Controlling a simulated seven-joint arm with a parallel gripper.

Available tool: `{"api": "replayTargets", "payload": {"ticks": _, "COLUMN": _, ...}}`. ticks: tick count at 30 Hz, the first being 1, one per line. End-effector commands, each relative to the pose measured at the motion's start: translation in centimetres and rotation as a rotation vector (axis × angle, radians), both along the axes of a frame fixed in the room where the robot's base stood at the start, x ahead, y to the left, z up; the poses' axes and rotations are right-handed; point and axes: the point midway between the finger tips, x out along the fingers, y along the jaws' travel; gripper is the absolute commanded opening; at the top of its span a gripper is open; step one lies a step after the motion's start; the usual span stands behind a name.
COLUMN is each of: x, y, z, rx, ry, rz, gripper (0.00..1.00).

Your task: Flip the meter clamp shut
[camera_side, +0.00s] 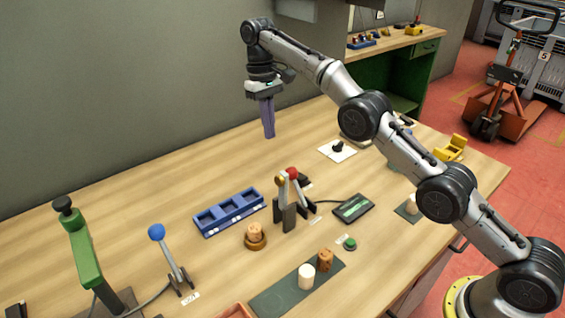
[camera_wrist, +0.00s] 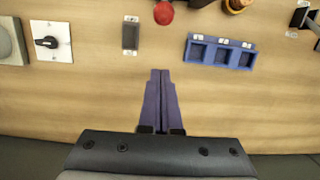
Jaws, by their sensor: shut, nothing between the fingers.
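Two levers stand close together on dark uprights mid-table, one with a red ball (camera_side: 292,173) and one with a yellow ball (camera_side: 280,179). A cable runs from near them to a dark meter box (camera_side: 353,207) with a green display. I cannot tell for certain which lever is the meter clamp. The red ball also shows at the top of the wrist view (camera_wrist: 163,13). My gripper (camera_side: 269,136) points down above the back of the table, behind the levers and apart from them. Its purple fingers are together and empty, also in the wrist view (camera_wrist: 160,72).
A blue three-compartment tray (camera_side: 229,212) lies left of the levers. A cork on a round base (camera_side: 255,238), a green button (camera_side: 349,244) and a dark mat (camera_side: 272,297) are in front. A blue-ball lever (camera_side: 157,233) and green press (camera_side: 82,250) stand left.

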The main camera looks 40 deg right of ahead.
Motion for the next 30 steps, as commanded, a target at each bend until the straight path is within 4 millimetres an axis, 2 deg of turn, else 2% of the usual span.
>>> {"api": "replayTargets", "payload": {"ticks": 10, "x": 0.0, "y": 0.0, "z": -0.3, "rx": 0.000, "ry": 0.001, "rz": -0.001, "gripper": 0.00}}
{"api": "replayTargets", "payload": {"ticks": 23, "x": -0.5, "y": 0.0, "z": -2.5, "rx": 0.000, "ry": 0.002, "rz": -0.001, "gripper": 0.00}}
{"api": "replayTargets", "payload": {"ticks": 30, "x": -1.1, "y": 0.0, "z": -5.9, "rx": -0.001, "ry": 0.005, "rz": -0.001, "gripper": 0.00}}
